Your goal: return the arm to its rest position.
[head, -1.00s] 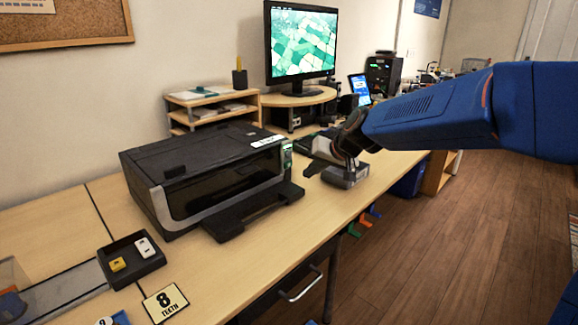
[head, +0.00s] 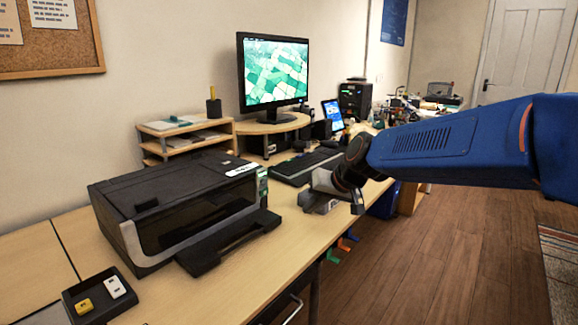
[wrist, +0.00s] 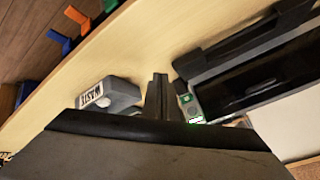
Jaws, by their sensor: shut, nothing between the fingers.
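My blue arm reaches in from the right in the head view, and my gripper (head: 356,207) hangs over the front edge of the desk, partly hidden by the wrist. In the wrist view my gripper (wrist: 158,82) shows two dark fingers together with nothing between them. It is between the grey waste box (wrist: 111,93) and the printer (wrist: 250,85), and I see no contact with either. The waste box (head: 318,204) also shows just left of my gripper in the head view.
The black printer (head: 180,205) stands on the desk (head: 240,285), with a dark tray (head: 75,307) holding small parts in front. A keyboard (head: 305,165) and monitor (head: 275,73) are farther back. Coloured hooks (head: 341,247) stick out below the desk edge. Wooden floor on the right is open.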

